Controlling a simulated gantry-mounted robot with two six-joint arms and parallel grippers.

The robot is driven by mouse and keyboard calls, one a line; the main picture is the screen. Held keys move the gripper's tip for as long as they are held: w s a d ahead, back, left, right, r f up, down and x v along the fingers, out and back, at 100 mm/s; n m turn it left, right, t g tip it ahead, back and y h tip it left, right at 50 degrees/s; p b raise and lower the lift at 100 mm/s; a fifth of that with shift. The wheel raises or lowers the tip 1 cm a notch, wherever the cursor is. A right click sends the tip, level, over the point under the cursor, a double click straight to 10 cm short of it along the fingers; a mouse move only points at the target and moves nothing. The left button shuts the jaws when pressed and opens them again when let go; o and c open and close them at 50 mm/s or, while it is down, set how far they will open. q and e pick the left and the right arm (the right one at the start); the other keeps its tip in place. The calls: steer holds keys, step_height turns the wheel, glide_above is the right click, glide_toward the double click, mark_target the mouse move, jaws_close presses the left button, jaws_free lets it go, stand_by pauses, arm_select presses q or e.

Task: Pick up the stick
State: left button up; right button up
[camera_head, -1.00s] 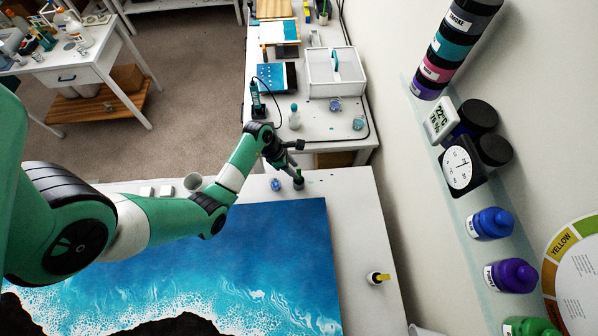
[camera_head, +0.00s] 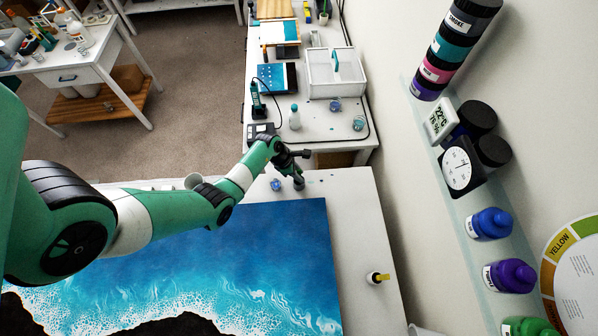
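My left gripper (camera_head: 298,170) is at the far edge of the white table, just above a small dark cup (camera_head: 299,184). The fingers are small and dark here, and I cannot tell whether they are open or shut, or whether they touch anything. No stick can be made out clearly; one may be hidden at the gripper and the dark cup. A small pot with a yellow-handled item (camera_head: 378,278) stands on the table's right side. My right gripper is not in view.
A small blue pot (camera_head: 276,185) stands left of the dark cup. A blue ocean resin panel (camera_head: 290,240) covers much of the table. Behind is a bench with a white bin (camera_head: 333,82) and a bottle (camera_head: 295,118). The table strip right of the panel is mostly clear.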

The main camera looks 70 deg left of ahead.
arm_select(q)
jaws_close()
steer(key=shift+r, duration=0.15)
